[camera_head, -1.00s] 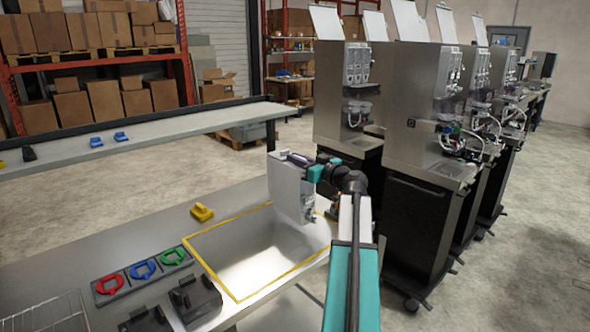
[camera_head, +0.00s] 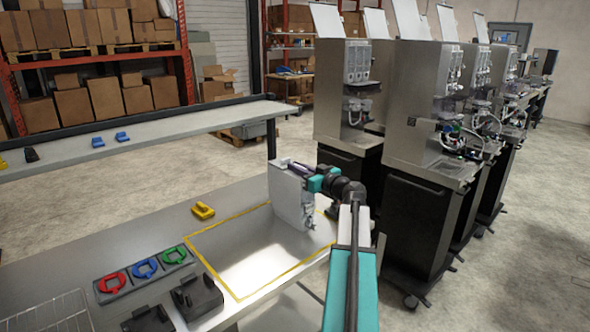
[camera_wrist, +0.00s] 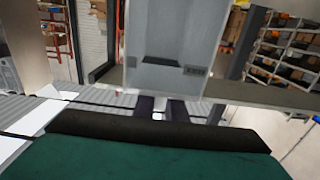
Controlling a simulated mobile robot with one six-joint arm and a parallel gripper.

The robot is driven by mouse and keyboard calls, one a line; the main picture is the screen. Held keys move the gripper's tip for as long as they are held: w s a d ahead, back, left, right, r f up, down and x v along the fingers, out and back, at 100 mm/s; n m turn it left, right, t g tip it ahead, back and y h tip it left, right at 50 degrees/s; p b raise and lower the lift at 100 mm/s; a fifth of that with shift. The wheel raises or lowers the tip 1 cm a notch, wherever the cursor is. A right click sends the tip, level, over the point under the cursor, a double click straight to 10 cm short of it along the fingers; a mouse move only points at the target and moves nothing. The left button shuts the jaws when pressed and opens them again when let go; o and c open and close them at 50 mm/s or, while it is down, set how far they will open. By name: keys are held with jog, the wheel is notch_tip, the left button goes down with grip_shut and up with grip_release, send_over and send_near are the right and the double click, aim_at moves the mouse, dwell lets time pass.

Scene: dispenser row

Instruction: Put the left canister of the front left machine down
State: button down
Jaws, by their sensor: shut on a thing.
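A tall grey-white canister (camera_head: 290,196) is held upright at the right end of the workbench, over the back right part of the yellow-outlined area (camera_head: 215,268). My gripper (camera_head: 305,171) is shut on its upper part, at the right side. The fingers are mostly hidden by the canister and my wrist. In the wrist view the canister (camera_wrist: 178,62) fills the upper middle, with a dark slot and a small label. The canister's bottom is at or very near the bench surface; I cannot tell whether it touches.
A yellow clip (camera_head: 203,211) lies just left of the outlined area. Red, blue and green rings (camera_head: 145,268) sit in a holder at the front left, beside black blocks (camera_head: 196,298). A shelf (camera_head: 150,136) runs behind. Dispenser machines (camera_head: 420,150) stand to the right.

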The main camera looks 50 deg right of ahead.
jog(key=shift+f, duration=0.1)
jog(key=c, duration=1.8)
grip_release()
jog(key=s+b, duration=0.4)
jog(key=s, duration=0.8)
jog(key=shift+a, duration=0.45)
